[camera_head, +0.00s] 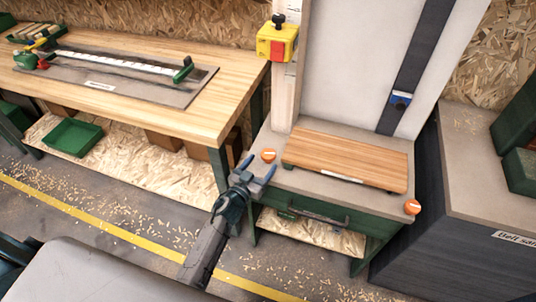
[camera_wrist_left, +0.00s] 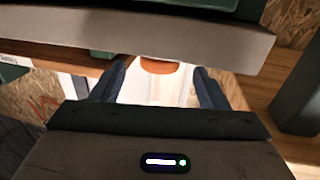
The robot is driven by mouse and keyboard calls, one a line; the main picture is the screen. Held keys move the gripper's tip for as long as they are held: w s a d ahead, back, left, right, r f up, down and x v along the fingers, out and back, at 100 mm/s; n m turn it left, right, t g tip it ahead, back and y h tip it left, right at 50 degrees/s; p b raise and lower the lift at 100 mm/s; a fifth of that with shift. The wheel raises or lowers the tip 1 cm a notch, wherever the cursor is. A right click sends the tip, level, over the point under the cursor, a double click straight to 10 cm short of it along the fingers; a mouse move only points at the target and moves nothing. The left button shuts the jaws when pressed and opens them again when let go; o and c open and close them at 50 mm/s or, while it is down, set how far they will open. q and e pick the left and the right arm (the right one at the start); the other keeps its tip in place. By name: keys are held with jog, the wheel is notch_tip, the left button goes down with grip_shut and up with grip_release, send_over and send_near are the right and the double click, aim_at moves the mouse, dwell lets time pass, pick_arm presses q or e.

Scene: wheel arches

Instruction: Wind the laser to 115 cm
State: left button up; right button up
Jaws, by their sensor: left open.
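My left gripper (camera_head: 258,174) is open, its blue fingers pointing at an orange round knob (camera_head: 268,155) at the left front of the grey bench top. In the left wrist view the orange knob (camera_wrist_left: 159,66) shows between the open fingers, with no grip on it visible. A yellow box with a red front and black top knob (camera_head: 278,40) sits on a pale upright post. A blue-and-white piece (camera_head: 400,99) sits low on a dark slanting strip on the grey panel. I cannot tell which is the laser, and no height reading is legible. My right gripper is not in view.
A wooden board (camera_head: 345,160) lies on the bench top. A second orange knob (camera_head: 412,207) is at its right front corner. A green drawer with a handle (camera_head: 318,217) is below. A wooden workbench (camera_head: 215,107) stands left, a dark cabinet (camera_head: 445,245) right.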

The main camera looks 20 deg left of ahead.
aim_at(263, 159)
pick_arm(q)
jog(key=x, duration=0.5)
jog(key=shift+w, duration=0.2)
jog(key=c, duration=0.9)
jog(key=shift+r, duration=0.15)
jog(key=shift+c, duration=0.5)
jog(key=m+g+h+p, duration=0.1)
jog(key=m+h+p, duration=0.1)
jog(key=h+p, duration=0.1)
jog(key=shift+r+p, duration=0.15)
jog(key=shift+p, duration=0.55)
jog(key=shift+m+g+h+p, duration=0.3)
jog(key=shift+m+h+p, duration=0.1)
jog(key=shift+h, duration=0.2)
jog(key=shift+f, duration=0.3)
